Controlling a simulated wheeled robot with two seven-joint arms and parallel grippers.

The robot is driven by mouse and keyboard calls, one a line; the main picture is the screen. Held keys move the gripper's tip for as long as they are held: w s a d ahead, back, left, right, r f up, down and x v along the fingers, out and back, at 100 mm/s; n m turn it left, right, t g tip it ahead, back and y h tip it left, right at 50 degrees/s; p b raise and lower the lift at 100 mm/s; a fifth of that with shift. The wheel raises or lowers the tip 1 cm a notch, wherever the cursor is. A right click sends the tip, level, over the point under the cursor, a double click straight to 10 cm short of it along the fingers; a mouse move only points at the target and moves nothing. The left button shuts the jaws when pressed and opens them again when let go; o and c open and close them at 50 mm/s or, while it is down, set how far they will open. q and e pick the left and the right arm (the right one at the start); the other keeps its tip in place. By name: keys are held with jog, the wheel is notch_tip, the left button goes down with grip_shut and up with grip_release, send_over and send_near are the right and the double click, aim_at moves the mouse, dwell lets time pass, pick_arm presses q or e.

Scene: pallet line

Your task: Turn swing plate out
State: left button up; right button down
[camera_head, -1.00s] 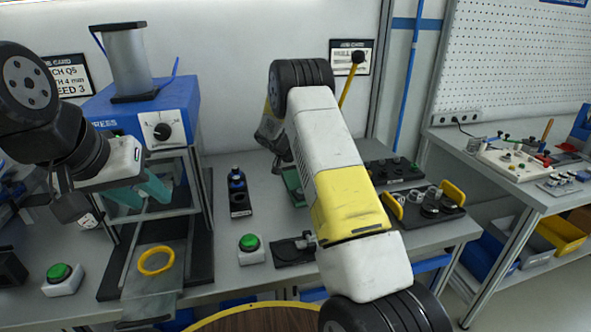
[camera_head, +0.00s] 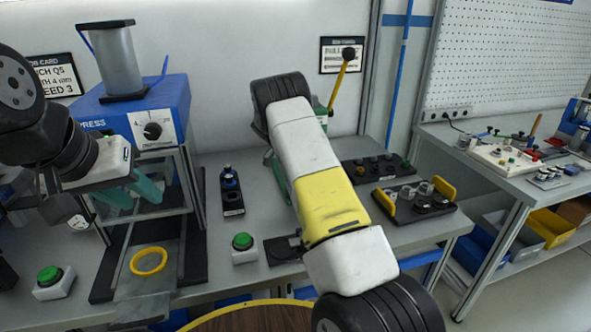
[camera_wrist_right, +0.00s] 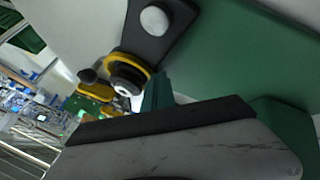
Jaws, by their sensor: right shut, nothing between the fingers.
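I cannot tell for certain which part is the swing plate. A green machine with a yellow lever (camera_head: 341,82) and black knob stands at the back, mostly hidden behind my right arm. In the right wrist view, a black plate with a pale round button (camera_wrist_right: 154,20) and a yellow-and-black round part (camera_wrist_right: 128,72) lie close beyond my right gripper (camera_wrist_right: 157,92). Its teal fingertips are shut and empty, beside a green surface (camera_wrist_right: 240,55); contact is unclear. In the head view the right fingers are hidden. My left gripper (camera_head: 132,193) is open and empty by the blue press.
The blue press (camera_head: 135,120) stands left, with a yellow ring (camera_head: 148,262) on its plate. Green buttons (camera_head: 242,241) (camera_head: 49,275), a bottle holder (camera_head: 231,190), a black fixture (camera_head: 285,250) and a tray with yellow handles (camera_head: 415,205) occupy the bench.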

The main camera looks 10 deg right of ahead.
jog(key=shift+s+d+m+g+y, duration=0.15)
jog(key=shift+s+m+g, duration=0.25)
jog(key=shift+m, duration=0.2)
jog(key=shift+s+d+m+g+y, duration=0.15)
jog(key=shift+s+m+g, duration=0.2)
jog(key=shift+m, duration=0.25)
jog(key=shift+s+m+g+y, duration=0.6)
jog(key=shift+s+m+g, duration=0.4)
jog(key=shift+m, duration=0.7)
jog(key=shift+s, duration=0.25)
jog(key=shift+s+a, duration=0.15)
jog(key=shift+s, duration=0.2)
jog(key=shift+s+a, duration=0.1)
jog(key=shift+s, duration=0.1)
jog(key=v, duration=0.7)
jog(key=shift+w+r, duration=0.2)
jog(key=shift+r, duration=0.15)
jog(key=shift+a, duration=0.1)
